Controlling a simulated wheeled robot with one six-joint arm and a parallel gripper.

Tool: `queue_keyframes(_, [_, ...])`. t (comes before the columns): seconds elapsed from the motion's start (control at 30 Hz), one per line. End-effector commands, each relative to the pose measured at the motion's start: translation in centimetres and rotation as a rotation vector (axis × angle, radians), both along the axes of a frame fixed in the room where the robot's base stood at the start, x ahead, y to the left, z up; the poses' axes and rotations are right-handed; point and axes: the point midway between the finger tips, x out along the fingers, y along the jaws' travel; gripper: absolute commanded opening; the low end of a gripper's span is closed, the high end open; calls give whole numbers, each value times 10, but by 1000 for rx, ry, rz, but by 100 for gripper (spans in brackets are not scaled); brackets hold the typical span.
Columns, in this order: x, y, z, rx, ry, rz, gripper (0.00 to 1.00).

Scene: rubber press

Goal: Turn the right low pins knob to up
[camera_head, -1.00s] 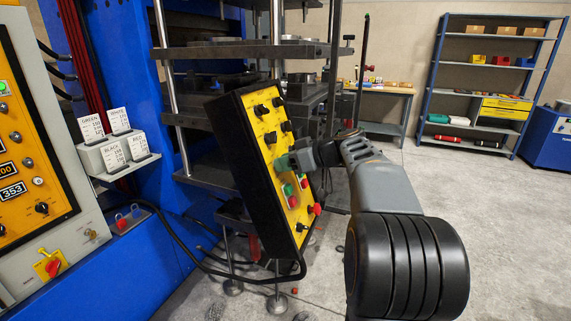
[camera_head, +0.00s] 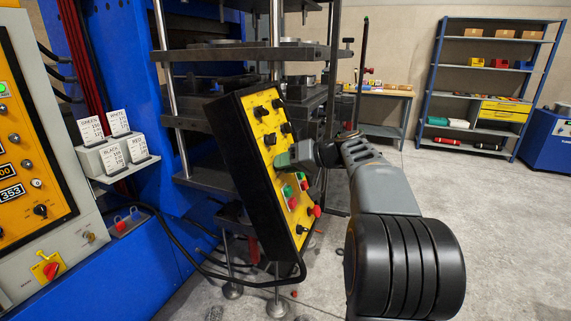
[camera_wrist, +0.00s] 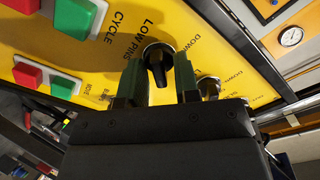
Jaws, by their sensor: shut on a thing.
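The yellow control panel (camera_head: 273,160) in its black box stands tilted in front of the press. In the wrist view, a black low pins knob (camera_wrist: 157,66) sits on the panel beside the printed words LOW PINS. My gripper (camera_wrist: 158,75) is around this knob, with one green-lined finger on each side, and is shut on it. In the head view my gripper (camera_head: 287,158) is at the panel's middle and hides the knob there. The knob's pointer direction is hard to make out.
Several black knobs (camera_head: 266,109) sit higher on the panel. Green and red buttons (camera_head: 291,194) sit just below my gripper, and a red knob (camera_head: 316,211) sticks out lower down. The wrist view shows another round metal-based knob (camera_wrist: 208,87) close beside a finger.

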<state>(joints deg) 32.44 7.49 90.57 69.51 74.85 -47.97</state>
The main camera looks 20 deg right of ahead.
Motion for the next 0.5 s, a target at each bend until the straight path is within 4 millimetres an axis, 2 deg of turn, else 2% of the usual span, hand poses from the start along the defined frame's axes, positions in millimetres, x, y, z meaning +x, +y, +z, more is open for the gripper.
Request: queue_keyframes(0.5, [0,0,-1,23,21,-10,6])
